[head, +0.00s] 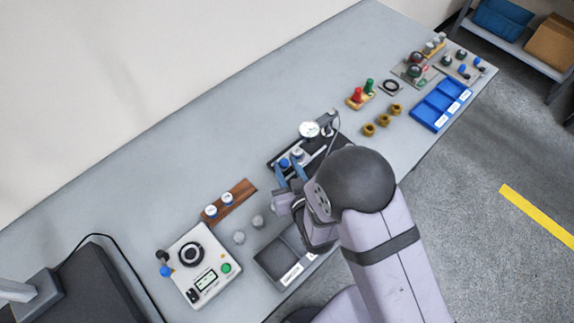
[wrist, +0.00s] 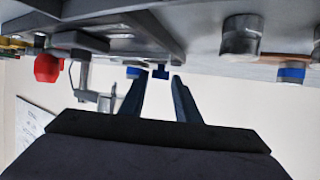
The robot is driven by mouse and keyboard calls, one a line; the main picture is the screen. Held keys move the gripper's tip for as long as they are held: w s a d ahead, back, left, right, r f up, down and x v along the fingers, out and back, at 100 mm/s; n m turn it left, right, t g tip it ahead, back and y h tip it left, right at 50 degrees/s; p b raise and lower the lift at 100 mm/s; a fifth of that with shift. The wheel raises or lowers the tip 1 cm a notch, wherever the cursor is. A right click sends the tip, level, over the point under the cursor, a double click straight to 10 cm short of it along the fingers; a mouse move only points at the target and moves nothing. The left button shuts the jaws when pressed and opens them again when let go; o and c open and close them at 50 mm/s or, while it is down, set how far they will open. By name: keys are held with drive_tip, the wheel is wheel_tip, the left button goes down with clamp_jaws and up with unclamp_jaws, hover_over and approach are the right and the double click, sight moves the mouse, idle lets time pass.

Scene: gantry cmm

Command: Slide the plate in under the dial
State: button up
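The dial (head: 309,129) is a white-faced gauge on a stand at the back of a dark fixture (head: 272,163). A light grey bar or plate (head: 314,158) lies along the fixture; I cannot tell its full outline. A small blue knob (head: 284,163) and a white-topped piece with blue (head: 297,153) stand on the fixture, in front of the dial. My gripper (head: 291,173) is at the fixture's near side, its blue fingers apart and pointing at the knob. In the wrist view the open fingers (wrist: 158,82) have a blue piece (wrist: 160,73) just beyond their tips. Nothing is held.
The back strip is clear.

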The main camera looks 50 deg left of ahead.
sight(298, 155)
clamp_jaws()
drive_tip(key=w+b, duration=0.1)
drive_tip(key=w, duration=0.3)
drive_tip(key=shift+f, duration=0.1)
drive_tip(key=shift+w, duration=0.35)
unclamp_jaws()
drive_tip(key=shift+w, duration=0.15)
drive_tip(key=shift+b+v, duration=1.35)
drive_tip(key=shift+v, duration=2.4)
